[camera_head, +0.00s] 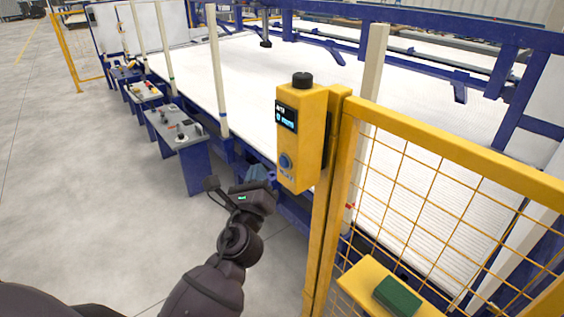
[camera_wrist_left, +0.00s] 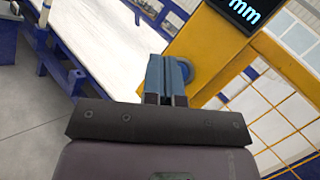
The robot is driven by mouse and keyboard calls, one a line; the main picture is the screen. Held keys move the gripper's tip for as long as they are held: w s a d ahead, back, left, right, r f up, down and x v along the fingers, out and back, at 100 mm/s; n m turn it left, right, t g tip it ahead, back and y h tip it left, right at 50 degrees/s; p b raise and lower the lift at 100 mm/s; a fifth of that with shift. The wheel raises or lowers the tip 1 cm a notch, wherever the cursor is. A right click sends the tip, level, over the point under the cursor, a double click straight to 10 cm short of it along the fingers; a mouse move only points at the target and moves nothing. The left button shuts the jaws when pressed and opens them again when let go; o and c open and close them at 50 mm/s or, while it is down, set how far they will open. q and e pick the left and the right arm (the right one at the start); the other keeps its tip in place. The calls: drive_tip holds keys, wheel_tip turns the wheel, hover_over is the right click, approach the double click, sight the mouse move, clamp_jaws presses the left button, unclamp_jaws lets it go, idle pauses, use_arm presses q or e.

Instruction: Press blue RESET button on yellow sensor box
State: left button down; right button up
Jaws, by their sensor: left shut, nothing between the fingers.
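The yellow sensor box (camera_head: 311,130) is mounted upright on a yellow post, with a black knob on top and a small dark display (camera_head: 287,115) on its front. The round blue RESET button (camera_head: 286,161) is low on that front face. My left gripper (camera_head: 262,174) is shut and empty, its blue fingers just left of and slightly below the button. In the left wrist view the shut fingers (camera_wrist_left: 167,76) point at the yellow box (camera_wrist_left: 203,40) and partly hide the blue button (camera_wrist_left: 187,69). I cannot tell whether they touch it. My right gripper is not in view.
A yellow mesh fence (camera_head: 440,190) stands to the right of the box, with a green block (camera_head: 397,296) on a yellow ledge below. A long white conveyor bed (camera_head: 250,75) in a blue frame lies behind. Grey control consoles (camera_head: 178,130) stand at left; the floor there is open.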

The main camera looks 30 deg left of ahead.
use_arm(q)
drive_tip(key=shift+s+a, duration=0.35)
drive_tip(key=shift+s, duration=0.5)
drive_tip(key=s+d+f+n+g+h, duration=0.2)
drive_tip(key=f+n+h, duration=0.1)
drive_tip(key=f+n, duration=0.55)
drive_tip(key=s+d+f+n+g+h, duration=0.1)
drive_tip(key=d+f+n+g+h, duration=0.15)
drive_tip(key=f+n, duration=0.65)
drive_tip(key=s+f+n+g+h, duration=0.2)
drive_tip(key=s+f+n+g, duration=0.2)
drive_tip(key=s+f+n, duration=0.4)
drive_tip(key=s+f, duration=0.2)
drive_tip(key=s, duration=0.4)
drive_tip(key=shift+s+d+f, duration=0.25)
drive_tip(key=shift+s+f, duration=0.15)
